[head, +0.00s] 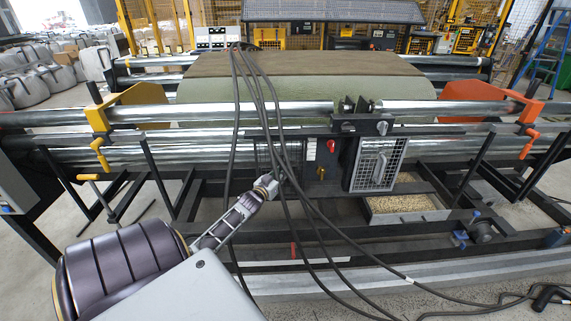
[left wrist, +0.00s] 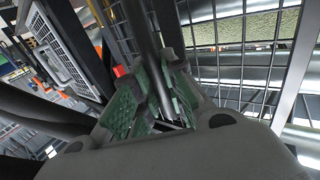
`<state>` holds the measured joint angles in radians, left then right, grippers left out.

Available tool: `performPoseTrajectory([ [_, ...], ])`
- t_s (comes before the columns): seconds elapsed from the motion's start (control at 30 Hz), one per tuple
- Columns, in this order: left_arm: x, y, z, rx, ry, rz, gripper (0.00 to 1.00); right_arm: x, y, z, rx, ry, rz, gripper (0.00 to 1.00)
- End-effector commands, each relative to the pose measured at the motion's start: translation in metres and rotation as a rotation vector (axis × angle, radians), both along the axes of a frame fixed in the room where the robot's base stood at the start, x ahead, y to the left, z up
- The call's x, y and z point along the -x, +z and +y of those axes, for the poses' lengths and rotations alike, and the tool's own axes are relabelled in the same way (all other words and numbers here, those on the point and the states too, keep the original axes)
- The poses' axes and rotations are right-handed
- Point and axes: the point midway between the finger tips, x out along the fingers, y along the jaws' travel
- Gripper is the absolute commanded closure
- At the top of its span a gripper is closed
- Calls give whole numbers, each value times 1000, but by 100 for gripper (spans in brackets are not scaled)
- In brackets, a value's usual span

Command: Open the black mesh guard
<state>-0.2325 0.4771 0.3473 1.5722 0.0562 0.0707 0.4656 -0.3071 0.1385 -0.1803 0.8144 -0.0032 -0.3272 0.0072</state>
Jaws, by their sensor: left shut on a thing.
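The black mesh guard (head: 265,155) is on the front of the machine, left of the red and yellow controls, partly hidden behind hanging black cables. Its wire grid fills much of the left wrist view (left wrist: 235,32), close behind my gripper. My left gripper (head: 272,183) is at the guard's lower right side. In the left wrist view its green-padded fingers (left wrist: 155,95) are shut around a dark bar (left wrist: 138,25) in front of the mesh, which looks like the guard's handle. I cannot tell whether the guard stands slightly ajar. My right gripper is out of view.
Several black cables (head: 312,205) hang across the machine front, close to my left gripper. A second mesh panel with a pale frame (head: 378,165) is to the right. Below it is a tray of pellets (head: 402,206). A green turf roll (head: 300,88) lies behind the metal rollers (head: 215,110).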

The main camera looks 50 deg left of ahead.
Motion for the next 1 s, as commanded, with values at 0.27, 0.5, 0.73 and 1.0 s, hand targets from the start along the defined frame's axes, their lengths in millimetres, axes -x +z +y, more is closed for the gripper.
performPoseTrajectory([
  [0.27,2,-1,2,0,1,1,100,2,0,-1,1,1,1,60],
  [0.5,2,-1,1,0,0,1,75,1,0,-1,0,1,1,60],
  [0.73,1,0,1,0,0,0,65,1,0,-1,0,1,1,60],
  [1.0,3,0,1,0,0,0,65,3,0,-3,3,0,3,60],
])
